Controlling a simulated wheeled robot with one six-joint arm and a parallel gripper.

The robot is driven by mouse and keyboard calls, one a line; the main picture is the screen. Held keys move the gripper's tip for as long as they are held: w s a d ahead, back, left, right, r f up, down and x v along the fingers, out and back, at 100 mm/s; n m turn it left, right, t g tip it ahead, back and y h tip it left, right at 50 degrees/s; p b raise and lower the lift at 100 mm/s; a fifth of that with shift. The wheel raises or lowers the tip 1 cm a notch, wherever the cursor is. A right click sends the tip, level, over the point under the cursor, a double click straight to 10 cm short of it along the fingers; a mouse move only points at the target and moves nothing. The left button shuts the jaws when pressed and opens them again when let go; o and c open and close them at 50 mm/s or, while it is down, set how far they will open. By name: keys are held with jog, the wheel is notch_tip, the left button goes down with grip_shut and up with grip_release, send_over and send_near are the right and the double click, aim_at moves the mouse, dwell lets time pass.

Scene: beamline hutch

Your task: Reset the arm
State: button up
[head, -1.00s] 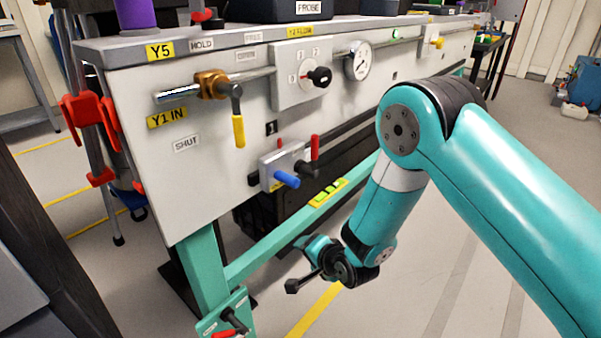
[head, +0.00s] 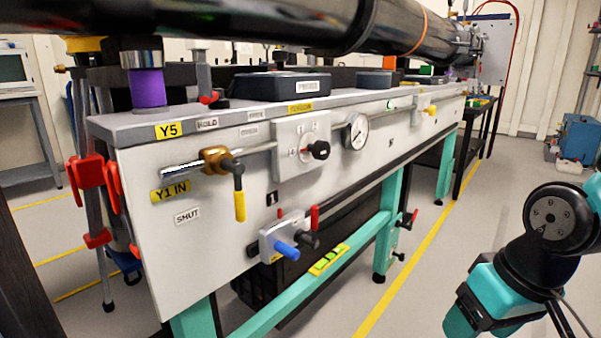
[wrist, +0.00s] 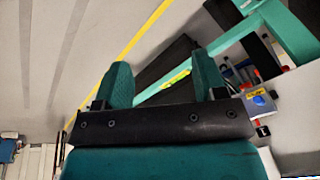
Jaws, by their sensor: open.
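My gripper shows in the wrist view (wrist: 162,82), with its two teal fingers apart and nothing between them. Beyond the fingers are the floor, a yellow floor line and part of the bench frame. In the head view my teal and black arm is at the lower right, to the right of the bench (head: 225,190) and apart from it. The gripper's fingertips cannot be made out in the head view.
The bench panel carries a yellow-handled valve (head: 239,190), a black selector knob (head: 318,150), a gauge (head: 355,131) and a small block with a blue knob (head: 286,251). A large black tube runs above the bench. Floor (head: 420,270) is clear between bench and arm.

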jog(key=s+a+r+n+g+y, duration=0.2)
jog(key=s+a+r+n, duration=0.2)
jog(key=s+a+r, duration=0.3)
notch_tip(320, 180, up, 37)
jog(key=s+p, duration=0.1)
jog(key=p, duration=3.7)
jog(key=shift+a+f+n, duration=0.2)
jog(key=shift+a+n, duration=0.1)
jog(key=shift+a, duration=0.1)
jog(key=shift+a, duration=0.15)
